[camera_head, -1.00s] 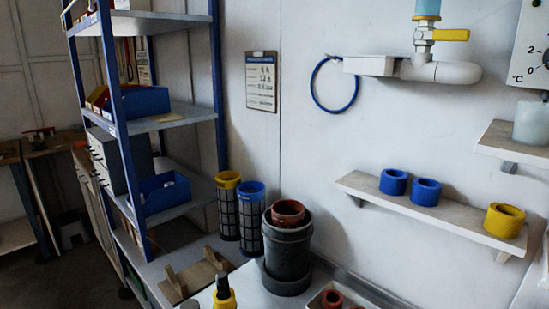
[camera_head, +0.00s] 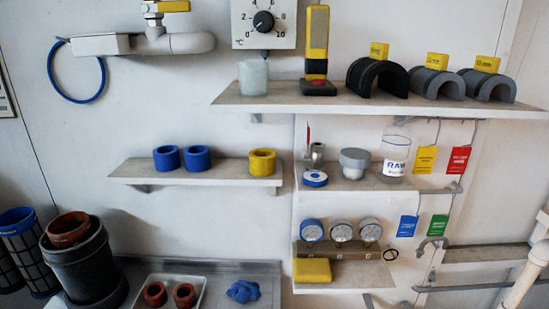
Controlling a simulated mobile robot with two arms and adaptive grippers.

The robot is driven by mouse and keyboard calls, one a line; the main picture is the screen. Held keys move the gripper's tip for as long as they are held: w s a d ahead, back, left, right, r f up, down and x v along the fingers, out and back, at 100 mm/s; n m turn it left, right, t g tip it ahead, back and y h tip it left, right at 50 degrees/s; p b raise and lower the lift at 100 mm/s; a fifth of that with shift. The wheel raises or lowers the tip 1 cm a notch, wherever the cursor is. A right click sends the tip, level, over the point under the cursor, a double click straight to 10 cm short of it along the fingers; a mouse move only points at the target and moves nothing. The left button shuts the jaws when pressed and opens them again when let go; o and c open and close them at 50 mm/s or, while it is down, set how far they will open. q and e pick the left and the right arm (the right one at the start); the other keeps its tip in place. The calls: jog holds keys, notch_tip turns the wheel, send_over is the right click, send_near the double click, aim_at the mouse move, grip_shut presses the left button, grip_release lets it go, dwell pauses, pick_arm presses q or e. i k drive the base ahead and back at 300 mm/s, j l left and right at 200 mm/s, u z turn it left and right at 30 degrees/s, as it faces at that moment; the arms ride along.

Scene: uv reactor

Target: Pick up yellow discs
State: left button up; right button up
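One thick yellow disc (camera_head: 262,163), ring-shaped with a hole in its top, sits at the right end of the narrow wall shelf (camera_head: 222,175). Two similar blue discs, a left one (camera_head: 166,159) and a right one (camera_head: 197,159), sit on the same shelf to its left, apart from it. I see no other yellow disc of this kind. Neither of my grippers shows in the head view.
A dark cylinder (camera_head: 85,265) stands at left. Shelves at right hold gauges (camera_head: 341,231), a RAW beaker (camera_head: 393,156) and a yellow sponge (camera_head: 312,270).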

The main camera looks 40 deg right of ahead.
aim_at(262, 161)
jog(key=j+z, duration=0.1)
jog(key=z, duration=1)
